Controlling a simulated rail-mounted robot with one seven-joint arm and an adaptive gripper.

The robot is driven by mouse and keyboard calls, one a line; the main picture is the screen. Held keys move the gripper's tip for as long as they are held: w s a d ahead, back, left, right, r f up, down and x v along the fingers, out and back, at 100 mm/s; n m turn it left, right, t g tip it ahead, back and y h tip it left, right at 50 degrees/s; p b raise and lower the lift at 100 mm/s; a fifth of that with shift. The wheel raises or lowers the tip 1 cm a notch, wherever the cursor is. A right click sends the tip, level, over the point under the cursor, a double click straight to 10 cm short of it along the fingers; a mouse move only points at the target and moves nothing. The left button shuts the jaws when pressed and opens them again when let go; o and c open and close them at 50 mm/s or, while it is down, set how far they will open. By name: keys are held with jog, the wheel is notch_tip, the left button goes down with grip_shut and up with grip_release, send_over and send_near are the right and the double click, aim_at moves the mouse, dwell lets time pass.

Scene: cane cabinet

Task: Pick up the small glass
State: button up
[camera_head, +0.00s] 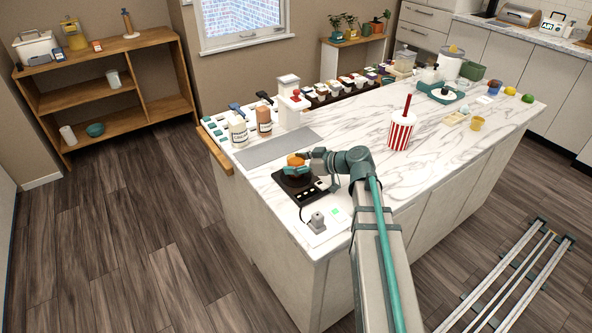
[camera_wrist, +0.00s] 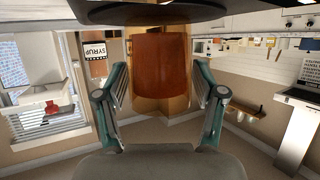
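An orange-brown, cup-shaped thing, which may be the small glass, shows in the middle of the wrist view (camera_wrist: 161,66). In the head view its orange top (camera_head: 295,160) shows above a black square device near the island's front left corner. My gripper reaches it from the right in the head view (camera_head: 297,168). In the wrist view the two teal fingers (camera_wrist: 160,85) stand apart, one on each side of it, with narrow gaps visible. The wrist view looks upside down. Contact at the fingertips cannot be made out clearly.
The black device (camera_head: 305,191) stands on the marble island (camera_head: 345,125). A socket with a plug (camera_head: 316,222) is in front. Behind are a grey mat (camera_head: 277,146), two bottles (camera_head: 239,130) and a condiment rack (camera_head: 340,88). A red-striped cup (camera_head: 400,131) stands to the right.

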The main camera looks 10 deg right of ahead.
jog(key=c, duration=1)
jog(key=shift+o, duration=0.2)
jog(key=shift+r, duration=0.3)
